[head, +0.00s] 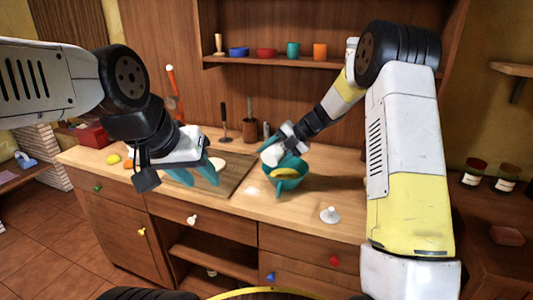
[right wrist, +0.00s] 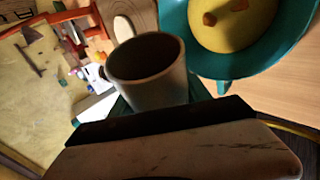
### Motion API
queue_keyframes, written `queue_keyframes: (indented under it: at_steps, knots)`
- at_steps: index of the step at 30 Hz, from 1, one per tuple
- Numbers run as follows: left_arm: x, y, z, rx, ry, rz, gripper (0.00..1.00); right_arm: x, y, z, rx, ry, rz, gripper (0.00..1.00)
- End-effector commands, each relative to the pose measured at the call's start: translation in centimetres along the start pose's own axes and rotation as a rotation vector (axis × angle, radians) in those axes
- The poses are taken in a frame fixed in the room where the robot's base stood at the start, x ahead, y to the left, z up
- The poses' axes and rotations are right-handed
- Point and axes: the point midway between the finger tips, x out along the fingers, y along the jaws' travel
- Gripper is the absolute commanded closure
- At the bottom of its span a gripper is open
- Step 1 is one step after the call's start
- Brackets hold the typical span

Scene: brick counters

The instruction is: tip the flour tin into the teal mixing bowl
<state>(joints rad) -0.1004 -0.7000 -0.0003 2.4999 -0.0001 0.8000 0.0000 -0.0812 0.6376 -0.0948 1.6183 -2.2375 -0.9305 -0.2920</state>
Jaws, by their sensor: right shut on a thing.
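The teal mixing bowl (head: 291,186) stands on the wooden counter and holds something yellow; in the right wrist view the bowl (right wrist: 208,70) shows a yellow filling with brown lumps. My right gripper (head: 279,153) is shut on the pale flour tin (head: 271,156), at the bowl's upper left edge in the head view. In the right wrist view the tin (right wrist: 150,90) is beside the bowl, its mouth facing the camera and its inside dark; I cannot see flour. The tin looks tilted. My left gripper (head: 195,174) appears open and empty, its teal fingers apart over the board.
A wooden board (head: 237,172) with a pale round thing lies left of the bowl. A white funnel-shaped thing (head: 330,215) stands to the right. A lemon (head: 113,159) and a red box (head: 92,135) are at the left. A shelf (head: 285,62) with cups hangs behind.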

Motion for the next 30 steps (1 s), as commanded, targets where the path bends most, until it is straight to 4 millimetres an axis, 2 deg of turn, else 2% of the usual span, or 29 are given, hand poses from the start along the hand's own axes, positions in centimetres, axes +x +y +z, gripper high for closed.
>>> queue_keyframes:
  at_steps: [5, 21, 30]
  knots:
    - [0.0, 0.0, 0.0, 0.000, 0.000, 0.000, 0.60, 0.0, -0.2, 0.2, -0.051, -0.037, -0.019, 1.00]
    - [0.0, 0.0, 0.0, 0.000, 0.000, 0.000, 0.60, 1.0, -2.0, 1.8, -0.406, -0.404, -0.162, 1.00]
    - [0.0, 0.0, 0.0, 0.000, 0.000, 0.000, 0.60, 1.5, -2.6, 2.4, -0.491, -0.476, -0.204, 1.00]
